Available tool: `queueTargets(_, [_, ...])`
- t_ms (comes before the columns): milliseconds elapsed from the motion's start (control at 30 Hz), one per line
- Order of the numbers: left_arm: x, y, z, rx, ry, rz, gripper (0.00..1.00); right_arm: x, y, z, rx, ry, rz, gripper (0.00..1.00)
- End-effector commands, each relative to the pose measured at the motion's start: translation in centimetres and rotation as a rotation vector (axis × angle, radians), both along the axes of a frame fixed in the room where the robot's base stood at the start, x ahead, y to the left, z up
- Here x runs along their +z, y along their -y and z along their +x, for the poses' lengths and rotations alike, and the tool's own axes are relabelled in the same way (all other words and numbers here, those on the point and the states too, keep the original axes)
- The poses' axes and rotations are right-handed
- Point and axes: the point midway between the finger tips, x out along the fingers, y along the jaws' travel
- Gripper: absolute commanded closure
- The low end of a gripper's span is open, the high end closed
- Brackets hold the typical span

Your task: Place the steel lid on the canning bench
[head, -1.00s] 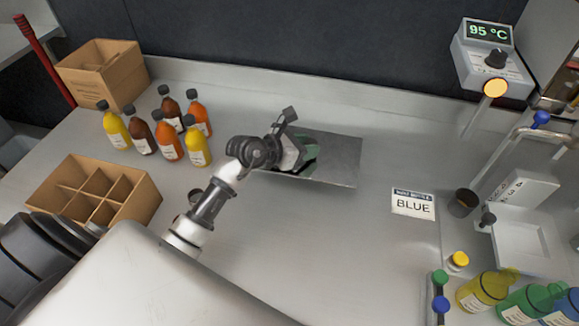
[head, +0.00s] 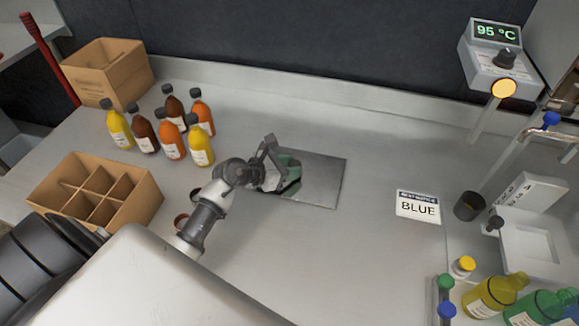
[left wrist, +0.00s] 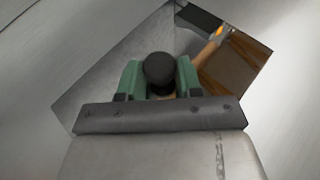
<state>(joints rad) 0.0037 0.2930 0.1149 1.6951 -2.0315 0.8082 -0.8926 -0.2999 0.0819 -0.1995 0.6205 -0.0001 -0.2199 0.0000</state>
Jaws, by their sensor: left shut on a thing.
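The steel lid (head: 320,181) is a flat, shiny rectangular plate over the middle of the canning bench (head: 330,255). Its left part is hidden behind my left gripper (head: 284,176). In the left wrist view the lid (left wrist: 95,80) has a round black knob (left wrist: 160,68), and the green-padded fingers of my left gripper (left wrist: 159,78) are shut on it from both sides. The lid looks level and close to the bench top; I cannot tell whether it touches. My right gripper is not in view.
Several filled bottles (head: 170,138) and a divided carton (head: 95,190) stand at left. A BLUE sign (head: 418,208), a dark cup (head: 469,206) and more bottles (head: 495,295) are at right.

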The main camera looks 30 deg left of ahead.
Motion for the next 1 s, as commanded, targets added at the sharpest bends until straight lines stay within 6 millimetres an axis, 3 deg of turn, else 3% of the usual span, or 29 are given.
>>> queueTargets(33, [-0.2, 0.0, 0.0, 0.000, 0.001, 0.000, 0.99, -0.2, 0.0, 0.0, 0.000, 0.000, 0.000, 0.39])
queueTargets(67, [-0.2, 0.0, 0.0, -0.001, 0.000, 0.000, 0.62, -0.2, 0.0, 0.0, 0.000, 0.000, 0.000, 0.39])
queueTargets(200, [-0.2, 0.0, 0.0, -0.001, -0.001, 0.000, 0.41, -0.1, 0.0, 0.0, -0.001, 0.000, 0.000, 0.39])
queueTargets(567, [0.2, -0.2, -0.2, 0.001, -0.002, 0.001, 0.40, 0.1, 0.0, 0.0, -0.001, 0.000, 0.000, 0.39])
queueTargets(1000, [3.3, -4.1, -7.0, -0.001, -0.003, 0.004, 0.40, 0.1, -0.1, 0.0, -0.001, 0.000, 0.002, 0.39])
